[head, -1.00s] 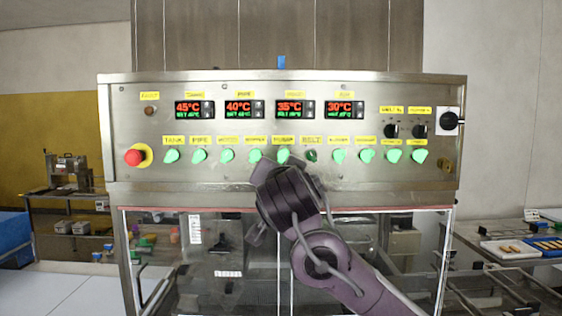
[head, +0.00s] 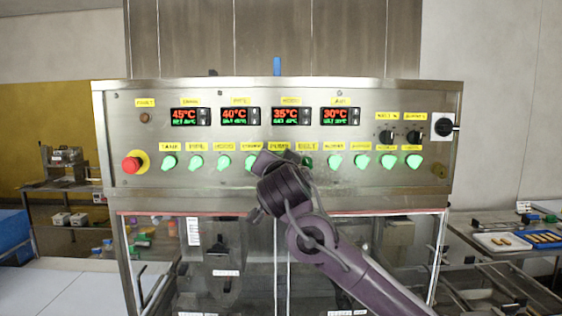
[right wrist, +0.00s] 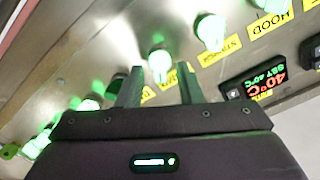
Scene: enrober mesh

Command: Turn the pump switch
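The pump switch is a lit green knob under the yellow PUMP label (head: 279,147) on the steel control panel (head: 400,181). In the head view my right gripper hides the knob. In the right wrist view the pump switch (right wrist: 159,64) glows between the two fingertips, just beyond them. My right gripper (head: 279,158) is at the panel face, fingers apart on either side of the knob; it also shows in the right wrist view (right wrist: 160,72). I cannot tell whether the fingers touch the knob. My left gripper is not in view.
Close neighbours are the stirrer knob (head: 252,161) and the darker belt knob (head: 306,161). A row of lit green knobs runs along the panel. A red emergency button (head: 131,164) is at the left, a black rotary switch (head: 443,127) at the right. Temperature displays (head: 291,117) sit above.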

